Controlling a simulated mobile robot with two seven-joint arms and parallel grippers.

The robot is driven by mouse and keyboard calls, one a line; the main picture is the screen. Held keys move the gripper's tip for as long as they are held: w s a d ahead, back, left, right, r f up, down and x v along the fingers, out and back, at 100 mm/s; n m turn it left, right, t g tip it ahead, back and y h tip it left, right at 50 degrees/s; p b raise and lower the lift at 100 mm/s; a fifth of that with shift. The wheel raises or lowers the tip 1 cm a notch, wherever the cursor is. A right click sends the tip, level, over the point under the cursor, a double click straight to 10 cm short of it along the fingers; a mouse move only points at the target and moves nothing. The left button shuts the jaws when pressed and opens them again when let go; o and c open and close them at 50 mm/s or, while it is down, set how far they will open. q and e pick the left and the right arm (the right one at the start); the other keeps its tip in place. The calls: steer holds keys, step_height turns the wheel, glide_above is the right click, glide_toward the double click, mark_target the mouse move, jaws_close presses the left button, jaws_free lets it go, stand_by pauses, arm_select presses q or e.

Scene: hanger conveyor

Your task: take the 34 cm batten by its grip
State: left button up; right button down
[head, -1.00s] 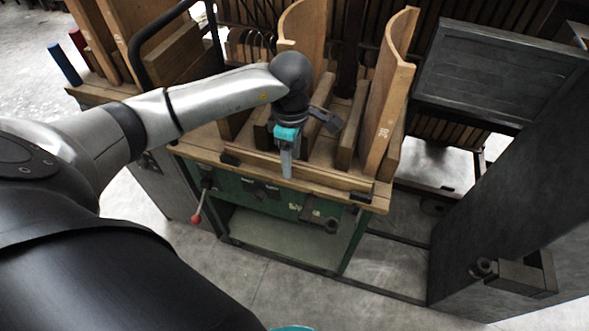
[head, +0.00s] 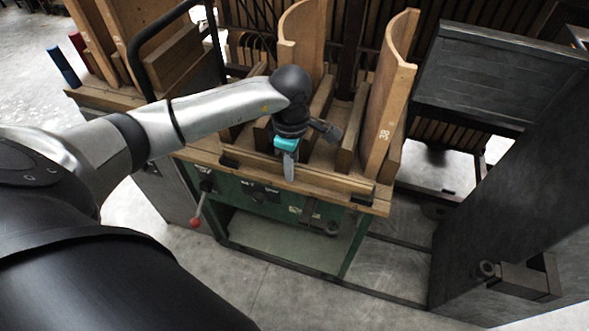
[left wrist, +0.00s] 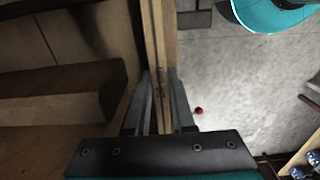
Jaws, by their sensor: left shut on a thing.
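The batten (head: 335,183) is a long, thin wooden strip along the front edge of the green bench's wooden top. Black blocks sit near its two ends. My left gripper (head: 289,168) points down at it, left of its middle. In the left wrist view the batten (left wrist: 158,40) runs up between the two fingers of the gripper (left wrist: 159,90), with a dark marking too small to read. The fingers are shut on it. The gripper hides part of the batten. My right gripper is not in view.
The green bench (head: 270,205) carries upright curved wooden forms, one marked 38 (head: 385,120), close behind the gripper. A red-knobbed lever (head: 196,221) sticks out at its front left. A dark metal panel (head: 500,200) stands at right. The floor in front is clear.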

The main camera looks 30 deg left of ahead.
arm_select(q)
jaws_close()
steer(key=shift+r, duration=0.1)
